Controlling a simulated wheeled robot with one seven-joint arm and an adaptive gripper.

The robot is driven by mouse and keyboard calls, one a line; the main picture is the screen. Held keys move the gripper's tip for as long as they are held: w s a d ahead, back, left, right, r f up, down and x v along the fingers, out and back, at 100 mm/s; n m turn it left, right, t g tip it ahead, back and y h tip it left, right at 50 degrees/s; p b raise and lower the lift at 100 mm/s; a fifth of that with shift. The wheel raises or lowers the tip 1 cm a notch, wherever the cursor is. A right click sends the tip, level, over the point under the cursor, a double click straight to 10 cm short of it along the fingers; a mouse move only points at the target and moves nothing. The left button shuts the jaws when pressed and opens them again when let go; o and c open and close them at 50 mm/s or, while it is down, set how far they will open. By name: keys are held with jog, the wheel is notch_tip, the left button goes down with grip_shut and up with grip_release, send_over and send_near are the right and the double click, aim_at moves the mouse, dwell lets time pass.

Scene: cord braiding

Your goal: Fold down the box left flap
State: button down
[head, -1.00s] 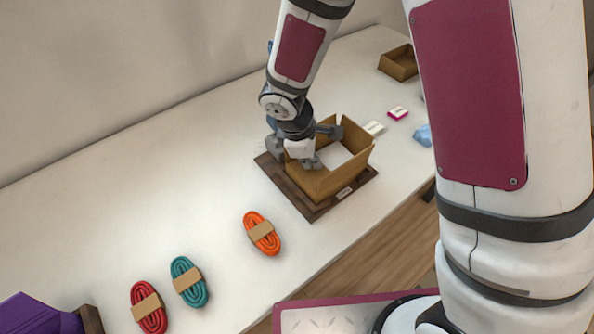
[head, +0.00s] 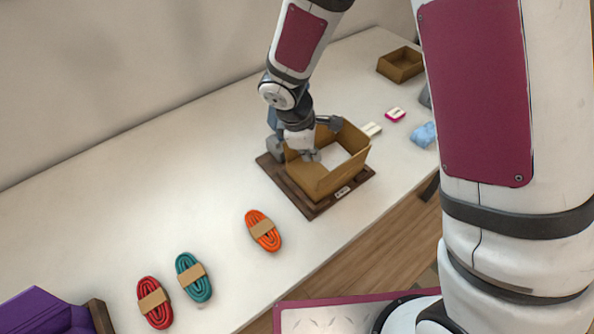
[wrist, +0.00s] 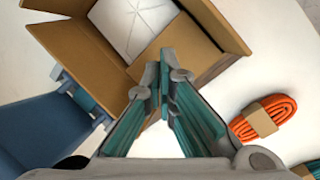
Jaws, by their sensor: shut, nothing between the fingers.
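The open cardboard box (head: 322,184) stands on a dark wooden board (head: 317,209), with white material (head: 334,157) inside. My gripper (head: 308,156) is shut and empty, low at the box's left side, and hides much of that side in the head view. In the wrist view, my gripper (wrist: 164,78) reaches over the near edge of the box. A brown flap or wall (wrist: 80,50) spreads at the left there, and another flap (wrist: 215,25) stands at the upper right. I cannot tell whether the fingers touch the cardboard.
An orange cord bundle (head: 263,231), a teal one (head: 193,277) and a red one (head: 154,302) lie on the white table (head: 110,200). A small brown bin (head: 401,65), a pink-edged item (head: 395,115) and a blue item (head: 424,135) lie beyond the box.

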jog(key=shift+r+p, duration=1.25)
jog(key=shift+r, duration=1.3)
jog(key=s+d+r+m+t, duration=0.1)
jog(key=s+d+r+m, duration=0.25)
jog(key=r, duration=0.55)
jog(key=s+d+r+m, duration=0.3)
jog(key=d+r+m, duration=0.15)
jog(key=r, duration=0.35)
jog(key=s+d+r+m+t+y, duration=0.1)
jog(key=s+d+r+m, duration=0.1)
jog(key=s, duration=0.6)
jog(key=s+d+r+m+t+y, duration=0.1)
jog(key=s+d+r+m, duration=0.1)
jog(key=s+r+m, duration=0.3)
jog(key=s+r, duration=0.2)
jog(key=s, duration=0.1)
jog(key=shift+s+d+r+m+t+y, duration=0.2)
jog(key=shift+s+m+t+y, duration=0.1)
jog(key=shift+y, duration=0.1)
